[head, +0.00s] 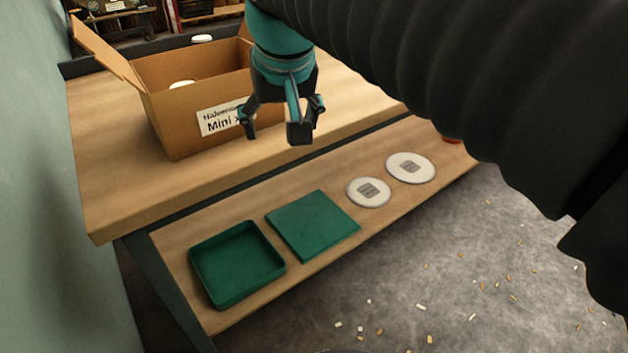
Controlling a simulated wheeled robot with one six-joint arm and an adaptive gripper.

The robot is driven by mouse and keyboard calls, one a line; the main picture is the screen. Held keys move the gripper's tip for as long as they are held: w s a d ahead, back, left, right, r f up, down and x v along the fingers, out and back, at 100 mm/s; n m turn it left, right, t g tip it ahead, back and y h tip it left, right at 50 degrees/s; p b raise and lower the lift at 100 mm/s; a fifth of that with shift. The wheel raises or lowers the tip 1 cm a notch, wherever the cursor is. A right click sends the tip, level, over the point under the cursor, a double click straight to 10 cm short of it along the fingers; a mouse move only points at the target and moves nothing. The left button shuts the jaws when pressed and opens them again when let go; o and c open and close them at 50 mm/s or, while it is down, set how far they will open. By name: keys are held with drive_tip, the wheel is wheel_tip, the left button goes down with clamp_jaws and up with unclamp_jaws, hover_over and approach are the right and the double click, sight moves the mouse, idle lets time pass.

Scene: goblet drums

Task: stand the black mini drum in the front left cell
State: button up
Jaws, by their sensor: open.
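An open cardboard box (158,119) with a white "Mini" label stands on the upper bench top, flaps raised. A white round top (182,84) shows inside it; its body is hidden by the box wall. The cells inside, including the front left one, cannot be made out. No black mini drum can be picked out for sure. My gripper (276,130) points down with its fingers apart and nothing between them. In the picture it overlaps the box's right front corner, beside the label; its height above the bench is hard to tell.
On the lower shelf lie a green tray (283,270), a flat green square (312,225) and two white discs (369,193) (411,168) with grey labels. A red item (452,140) is partly hidden by my arm.

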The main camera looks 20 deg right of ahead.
drive_tip(key=s+d+f, duration=0.2)
drive_tip(key=s+f, duration=0.3)
drive_tip(key=f, duration=0.3)
drive_tip(key=s+d+f, duration=0.1)
drive_tip(key=s+f, duration=0.4)
drive_tip(key=f, duration=0.3)
drive_tip(key=shift+s+d+n+t, duration=0.25)
drive_tip(key=shift+d+n+t, duration=0.05)
drive_tip(key=shift+d+n, duration=0.1)
